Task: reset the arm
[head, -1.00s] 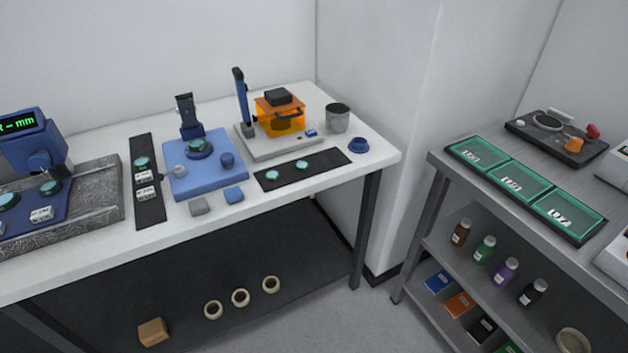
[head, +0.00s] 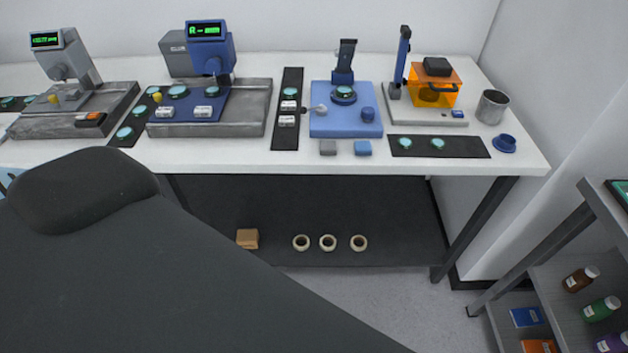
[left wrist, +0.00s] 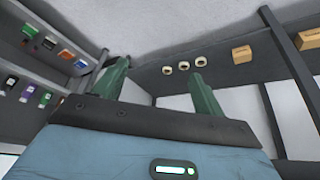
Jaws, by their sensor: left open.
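My left gripper (left wrist: 158,68) shows in the left wrist view with its two green fingers spread wide apart. It is open, and nothing is between the fingers. Its blue body with a lit green indicator fills the bottom of that view. Beyond the fingers are the shelf under the bench and the grey floor. In the head view a large dark link, which looks like part of my own arm, covers the lower left and hides the bench front there. The left fingers are not seen in the head view. My right gripper is in neither view.
The white bench (head: 470,166) holds two gauge stands, a blue fixture (head: 345,124), an orange-shielded instrument (head: 432,92) and a metal cup (head: 492,107). Cream rings (head: 328,243) and a tan block (head: 247,238) sit on its lower shelf. A shelf unit (head: 548,270) stands at right.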

